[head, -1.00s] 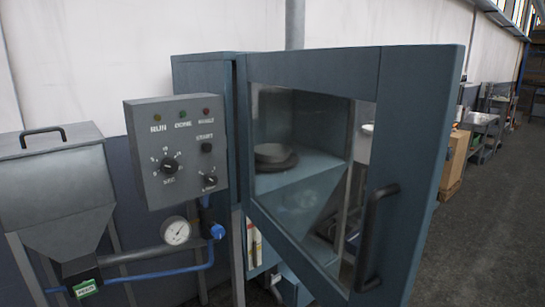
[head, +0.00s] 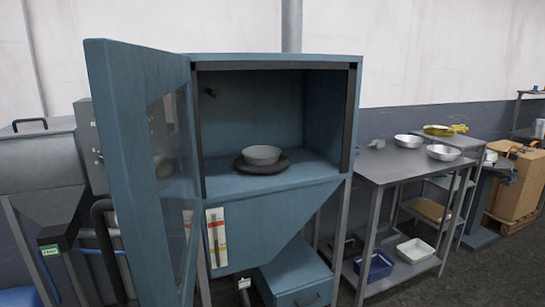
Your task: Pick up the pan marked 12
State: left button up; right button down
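A light grey metal pan (head: 261,155) stands upright inside the open blue cabinet (head: 270,190). It rests on a dark round turntable-like disc (head: 262,167) on the cabinet floor. Two more metal bowl-shaped pans, one (head: 408,141) at the back and one (head: 443,152) at the front, sit on the steel table to the right. No number can be read on any pan from here. Neither of my grippers is in the head view.
The cabinet door (head: 140,170) stands open on the left, towards me. The steel table (head: 395,168) has free room at its front left. Its lower shelf holds a blue tray (head: 376,264) and a white tray (head: 416,251). A cardboard box (head: 518,185) stands far right.

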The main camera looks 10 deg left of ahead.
aim_at(260, 156)
jog(key=i+l+u, duration=0.15)
jog(key=i+l, duration=0.3)
jog(key=i+l+u, duration=0.15)
jog(key=i+l, duration=0.25)
jog(key=i+l+u, duration=0.15)
jog(key=i+l, duration=0.25)
jog(key=l, duration=0.2)
